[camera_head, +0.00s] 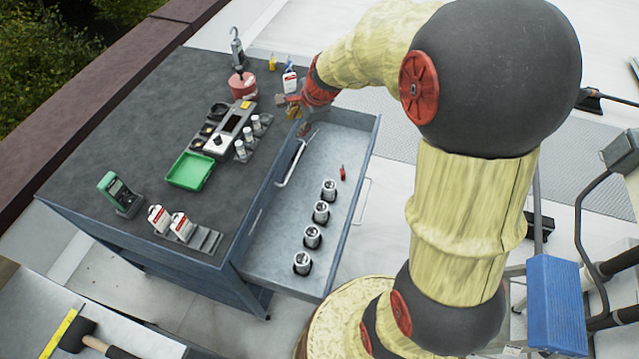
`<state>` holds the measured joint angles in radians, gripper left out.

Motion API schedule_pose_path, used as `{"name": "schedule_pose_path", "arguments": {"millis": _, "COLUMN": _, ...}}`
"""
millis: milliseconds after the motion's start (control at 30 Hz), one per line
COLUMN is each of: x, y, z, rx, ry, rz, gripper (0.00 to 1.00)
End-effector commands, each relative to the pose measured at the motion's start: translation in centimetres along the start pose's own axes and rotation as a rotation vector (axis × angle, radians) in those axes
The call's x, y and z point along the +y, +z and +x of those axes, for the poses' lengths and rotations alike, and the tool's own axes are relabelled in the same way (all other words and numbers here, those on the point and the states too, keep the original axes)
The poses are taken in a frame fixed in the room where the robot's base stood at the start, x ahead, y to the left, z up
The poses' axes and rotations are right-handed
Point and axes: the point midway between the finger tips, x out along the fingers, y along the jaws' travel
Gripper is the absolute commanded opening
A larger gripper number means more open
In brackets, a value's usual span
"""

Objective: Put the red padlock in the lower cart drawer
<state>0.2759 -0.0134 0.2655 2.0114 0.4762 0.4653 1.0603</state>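A grey cart (120,150) has a drawer (290,225) pulled out on its right side, below a silver handle. My gripper (291,106) is at the far end of the cart, near the top's right edge and the drawer's far corner. Small brownish and yellowish shapes show at its fingers; I cannot tell whether they are fingers or something held, or whether it is open. A small red item (342,172) lies in the drawer, too small to identify. I cannot make out the red padlock with certainty.
Several silver cylinders (321,212) stand in the drawer. The cart top bears a green tray (190,170), a green meter (120,194), white bottles (289,82), a red round object (243,86) and a dark holder with vials. The drawer's middle has bare floor.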

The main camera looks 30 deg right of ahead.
Motion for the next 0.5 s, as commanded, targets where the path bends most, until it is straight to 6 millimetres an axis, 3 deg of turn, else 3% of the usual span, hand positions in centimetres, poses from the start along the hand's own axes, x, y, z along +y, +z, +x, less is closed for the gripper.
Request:
{"name": "schedule_pose_path", "arguments": {"millis": 33, "x": 0.5, "y": 1.5, "z": -2.2, "rx": -0.007, "ry": -0.005, "rz": -0.105, "gripper": 0.32}}
{"name": "schedule_pose_path", "arguments": {"millis": 200, "x": 3.5, "y": 5.2, "z": -8.1, "rx": -0.017, "ry": -0.002, "rz": -0.461, "gripper": 0.32}}
{"name": "schedule_pose_path", "arguments": {"millis": 500, "x": 10.9, "y": 8.7, "z": -16.8, "rx": 0.001, "ry": 0.008, "rz": -1.072, "gripper": 0.32}}
